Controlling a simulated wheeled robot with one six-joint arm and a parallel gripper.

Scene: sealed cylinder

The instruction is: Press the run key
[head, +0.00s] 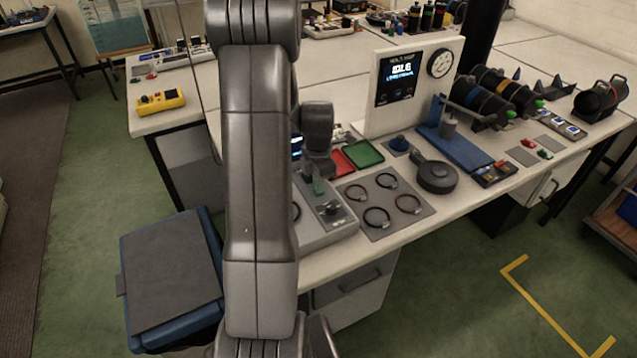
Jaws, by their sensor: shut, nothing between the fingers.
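My gripper (319,188) points down over a grey console (340,232) at the front edge of the bench, its fingers shut and empty. Small controls (331,209) show on the console's top close to the fingertips. I cannot read which of them is the run key, and cannot tell whether the fingers touch one. My arm hides the console's left part. A small lit blue display (296,145) shows partly beside my wrist. A white upright panel (389,115) carries a dark screen (397,78) that reads IDLE, and a round dial (440,63).
A grey mat (396,214) with several dark rings lies right of the console. Red (342,162) and green (364,154) trays sit behind. A round black object (437,177) and a blue stand (455,147) are further right. A blue bin (213,240) with a grey lid stands at left.

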